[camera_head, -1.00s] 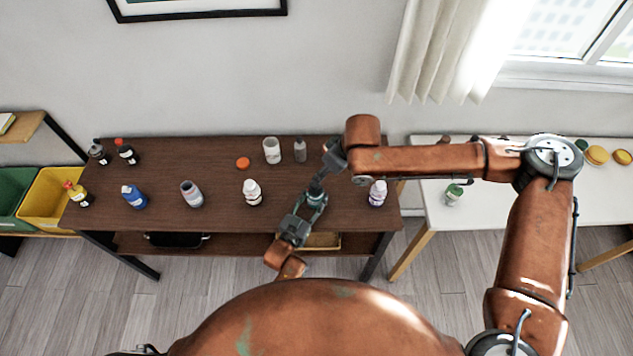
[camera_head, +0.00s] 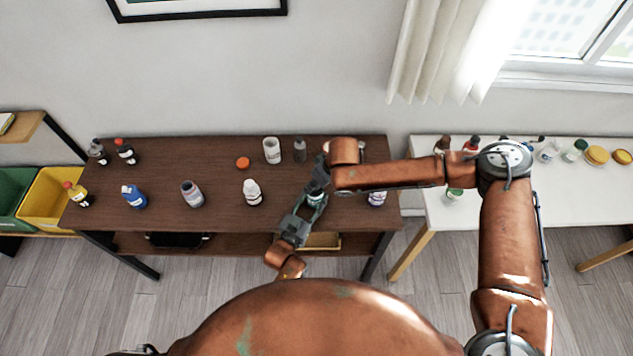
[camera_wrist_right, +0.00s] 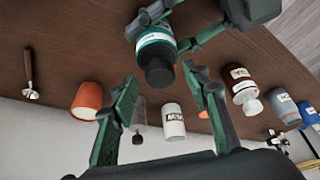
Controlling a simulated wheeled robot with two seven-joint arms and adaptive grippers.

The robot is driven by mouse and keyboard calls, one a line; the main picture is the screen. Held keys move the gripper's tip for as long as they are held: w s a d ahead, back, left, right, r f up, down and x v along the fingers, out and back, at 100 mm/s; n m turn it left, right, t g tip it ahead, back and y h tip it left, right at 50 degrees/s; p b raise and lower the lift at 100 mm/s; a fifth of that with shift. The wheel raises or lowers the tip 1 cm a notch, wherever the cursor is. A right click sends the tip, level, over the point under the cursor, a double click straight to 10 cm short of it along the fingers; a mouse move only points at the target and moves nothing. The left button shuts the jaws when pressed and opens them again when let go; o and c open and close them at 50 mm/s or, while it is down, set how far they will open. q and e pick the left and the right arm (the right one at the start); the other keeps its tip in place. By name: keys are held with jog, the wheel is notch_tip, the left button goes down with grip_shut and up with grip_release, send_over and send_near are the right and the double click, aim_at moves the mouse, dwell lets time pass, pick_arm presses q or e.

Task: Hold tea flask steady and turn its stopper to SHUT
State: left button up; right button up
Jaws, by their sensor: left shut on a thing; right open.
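The tea flask (camera_wrist_right: 154,42) has a teal label and a black stopper (camera_wrist_right: 160,73). In the head view the flask (camera_head: 316,198) is mostly hidden by my grippers, near the front of the brown table. My left gripper (camera_head: 308,204) is shut around the flask's body; its dark fingers also show in the right wrist view. My right gripper (camera_wrist_right: 160,80) is open. Its two green fingers stand either side of the stopper's end with a gap, not visibly touching it. In the head view my right gripper (camera_head: 318,176) is just above the flask. Any SHUT mark is not readable.
A white table (camera_head: 430,210) with more containers is at right.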

jog(key=shift+c, duration=0.5)
jog(key=c, duration=1.1)
jog(key=shift+o, duration=0.2)
jog(key=shift+n, duration=0.4)
jog(key=n, duration=0.1)
jog(key=n+g+y, duration=0.1)
jog(key=n, duration=0.1)
jog(key=shift+w+d+n, duration=0.1)
jog(key=shift+w+n, duration=0.05)
jog(key=shift+n, duration=0.15)
jog(key=n+g, duration=0.1)
jog(key=n, duration=0.1)
jog(key=n+g, duration=0.1)
jog(key=n, duration=0.1)
jog(key=shift+w+n+y, duration=0.15)
jog(key=shift+n+y, duration=0.15)
jog(key=n+g, duration=0.1)
jog(key=n, duration=0.3)
jog(key=shift+w+g, duration=0.1)
jog(key=shift+g, duration=0.3)
jog(key=shift+w+n+g+h, duration=0.1)
jog(key=shift+n+g+h, duration=0.25)
jog(key=shift+n, duration=0.9)
jog(key=shift+n+g+h, duration=0.35)
jog(key=shift+n, duration=0.9)
